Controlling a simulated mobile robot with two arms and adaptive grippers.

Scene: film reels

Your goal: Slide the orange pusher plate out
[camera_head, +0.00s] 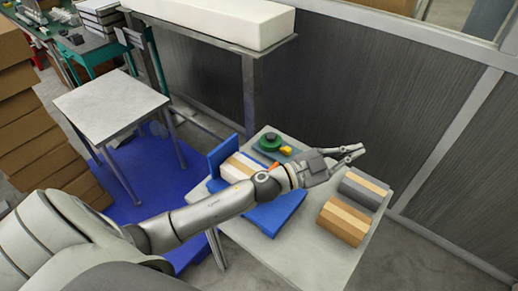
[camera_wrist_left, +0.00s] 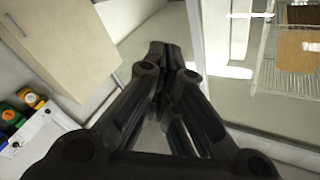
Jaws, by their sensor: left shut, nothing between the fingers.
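A small orange piece (camera_head: 272,166), which may be the orange pusher plate, shows just behind my left forearm in the head view. Most of it is hidden by the arm. It sits by a blue holder (camera_head: 275,215) with a tan-and-white striped block (camera_head: 238,166) in it. My left gripper (camera_head: 363,150) is shut and empty, held above the table to the right of the holder. Its fingertips meet in the left wrist view (camera_wrist_left: 166,48). The orange plate cannot be made out clearly there. My right gripper is not in view.
The light table (camera_head: 310,250) also holds a green round part (camera_head: 270,142), a yellow part (camera_head: 287,150), a grey striped block (camera_head: 362,190) and a brown striped block (camera_head: 343,222). A dark wall panel (camera_head: 380,80) stands behind. Stacked boxes (camera_head: 30,125) are at left.

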